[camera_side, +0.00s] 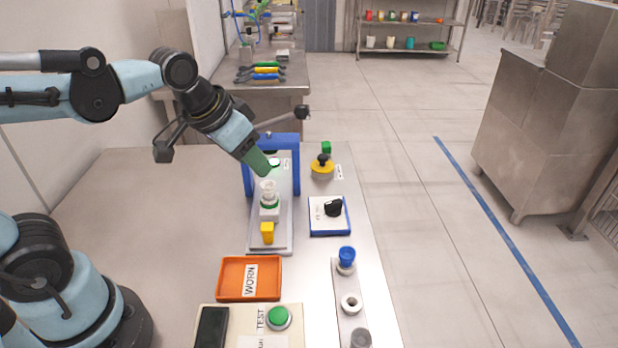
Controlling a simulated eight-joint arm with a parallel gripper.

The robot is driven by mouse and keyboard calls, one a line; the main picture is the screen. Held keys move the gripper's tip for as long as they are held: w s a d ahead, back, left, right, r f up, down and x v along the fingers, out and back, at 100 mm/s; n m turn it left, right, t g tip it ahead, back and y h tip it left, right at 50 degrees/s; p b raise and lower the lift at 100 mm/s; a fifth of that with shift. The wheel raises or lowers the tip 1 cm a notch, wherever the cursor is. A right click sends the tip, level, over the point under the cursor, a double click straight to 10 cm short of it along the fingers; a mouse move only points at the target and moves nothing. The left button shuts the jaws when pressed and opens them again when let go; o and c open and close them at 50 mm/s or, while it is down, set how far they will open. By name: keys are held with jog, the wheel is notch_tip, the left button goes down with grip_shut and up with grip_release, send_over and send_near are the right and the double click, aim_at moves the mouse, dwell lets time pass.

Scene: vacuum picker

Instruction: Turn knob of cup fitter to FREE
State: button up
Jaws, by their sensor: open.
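A black knob (333,208) sits on a small white panel with a blue border (317,230), right of the fitter. The panel's lettering is too small to read, so I cannot tell the knob's setting. The fixture that looks like the cup fitter has a blue arch (295,170) over a grey base plate (285,245). My gripper (262,168) is open by the arch, above and behind the clear part, away from the black knob. Its fingertips are hard to make out.
In front are an orange WORN tray (222,280), a TEST box with a green button (279,317), and a strip holding a blue cup (347,255). The table's left is clear.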

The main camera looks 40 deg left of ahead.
jog(key=w+d+r+m+g, duration=0.2)
jog(key=w+d+g, duration=0.1)
jog(key=w, duration=0.5)
jog(key=m+g, duration=0.2)
jog(key=g, duration=0.1)
send_near(334, 201)
notch_tip(334, 201, down, 9)
jog(key=shift+s+d+r, duration=0.1)
jog(key=shift+s+r, duration=0.05)
grip_shut()
